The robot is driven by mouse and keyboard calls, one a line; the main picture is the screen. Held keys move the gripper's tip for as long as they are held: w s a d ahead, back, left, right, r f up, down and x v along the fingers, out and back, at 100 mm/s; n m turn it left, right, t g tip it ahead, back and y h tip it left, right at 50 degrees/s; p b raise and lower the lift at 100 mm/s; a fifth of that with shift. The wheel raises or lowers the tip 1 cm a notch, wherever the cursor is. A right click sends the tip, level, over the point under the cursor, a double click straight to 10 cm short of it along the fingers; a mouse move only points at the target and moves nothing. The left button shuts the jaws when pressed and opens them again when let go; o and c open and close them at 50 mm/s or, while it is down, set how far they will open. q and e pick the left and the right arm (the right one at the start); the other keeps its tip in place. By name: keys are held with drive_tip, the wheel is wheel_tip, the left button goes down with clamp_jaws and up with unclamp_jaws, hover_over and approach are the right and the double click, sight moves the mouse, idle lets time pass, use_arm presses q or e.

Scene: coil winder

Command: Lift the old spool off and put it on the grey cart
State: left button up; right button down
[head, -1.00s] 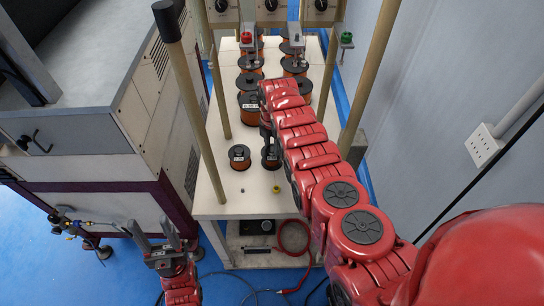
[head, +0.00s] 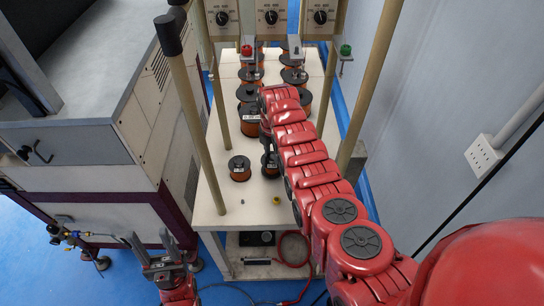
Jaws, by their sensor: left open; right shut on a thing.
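A small dark-flanged spool with copper-coloured wire (head: 271,168) is near the front of the cream tabletop (head: 212,192). My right gripper (head: 267,148) comes down over it and is shut on it; my arm partly hides both. I cannot tell whether the spool touches the tabletop. A similar spool (head: 239,172) stands upright just to its left, apart from my gripper. My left gripper (head: 150,244) is open and empty, low in front of the cabinet and left of the table. I cannot make out a separate grey cart.
Several more spools (head: 250,121) stand in two rows further back under dial boxes (head: 270,18). Tan posts (head: 196,105) rise at the table's sides. A grey machine cabinet (head: 75,150) is at left, a wall at right. A yellow peg (head: 276,200) is near the front edge.

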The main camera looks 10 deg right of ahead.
wheel_tip(320, 180, up, 4)
drive_tip(key=shift+w+r+b, duration=0.1)
drive_tip(key=shift+r+b, duration=0.05)
drive_tip(key=shift+b, duration=0.95)
drive_tip(key=shift+s+a+r+p, duration=0.1)
drive_tip(key=shift+s+r+p, duration=0.2)
drive_tip(key=shift+r+p, duration=0.55)
drive_tip(key=s+a+p, duration=0.3)
drive_tip(key=s+p, duration=1.2)
drive_tip(key=s, duration=0.2)
drive_tip(key=shift+s+a+f, duration=0.15)
drive_tip(key=shift+a+f, duration=0.05)
drive_tip(key=shift+f, duration=0.2)
